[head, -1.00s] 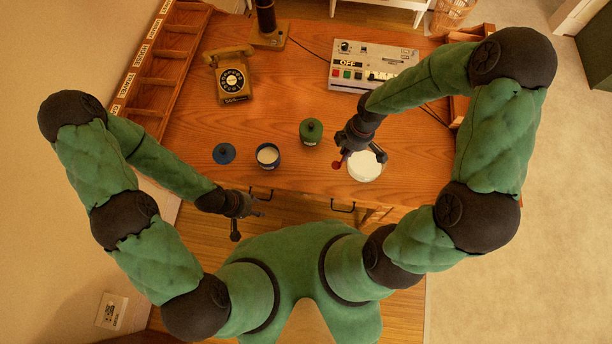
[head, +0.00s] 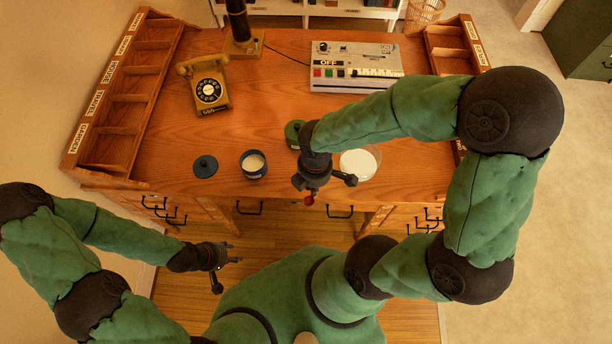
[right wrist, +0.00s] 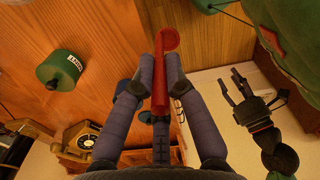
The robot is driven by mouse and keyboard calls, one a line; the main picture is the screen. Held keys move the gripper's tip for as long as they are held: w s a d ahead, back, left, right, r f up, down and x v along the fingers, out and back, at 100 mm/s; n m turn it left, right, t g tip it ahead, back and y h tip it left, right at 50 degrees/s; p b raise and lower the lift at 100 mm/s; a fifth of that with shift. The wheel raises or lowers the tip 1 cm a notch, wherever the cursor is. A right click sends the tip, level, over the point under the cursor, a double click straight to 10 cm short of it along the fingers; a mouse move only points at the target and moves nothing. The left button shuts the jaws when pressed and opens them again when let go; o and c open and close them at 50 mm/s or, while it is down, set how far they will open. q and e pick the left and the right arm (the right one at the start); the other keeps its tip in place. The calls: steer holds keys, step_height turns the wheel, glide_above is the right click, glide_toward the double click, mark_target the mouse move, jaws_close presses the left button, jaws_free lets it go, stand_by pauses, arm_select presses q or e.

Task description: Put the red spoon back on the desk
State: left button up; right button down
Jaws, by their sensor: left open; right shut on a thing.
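The red spoon (right wrist: 160,75) is held between the fingers of my right gripper (right wrist: 160,92) in the right wrist view. In the head view only a red end of the spoon (head: 309,201) shows below my right gripper (head: 322,184), at the desk's front edge. The wooden desk (head: 270,110) fills the middle of the head view. My left gripper (head: 232,254) is open and empty, in front of the desk over the floor. It also shows in the right wrist view (right wrist: 243,88).
A blue lid (head: 205,167), a blue jar (head: 254,165), a green jar (head: 293,133) and a white dish (head: 358,164) stand near the front edge. A telephone (head: 207,88) and a switch box (head: 355,66) stand further back. The desk's middle is clear.

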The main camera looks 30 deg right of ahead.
steer(key=shift+w+d+f+b, duration=0.6)
steer(key=shift+w+d+f, duration=0.35)
steer(key=shift+w+f, duration=1)
steer(key=shift+w+d+f+b, duration=0.55)
steer(key=shift+w+d+f, duration=0.45)
steer(key=shift+w+f, duration=1)
steer(key=shift+w+d+f+b, duration=0.6)
steer(key=shift+w+d+f, duration=0.35)
steer(key=shift+w+f, duration=1)
steer(key=shift+s+f, duration=0.3)
steer(key=shift+f, duration=0.15)
steer(key=c, duration=1.3)
jaws_free()
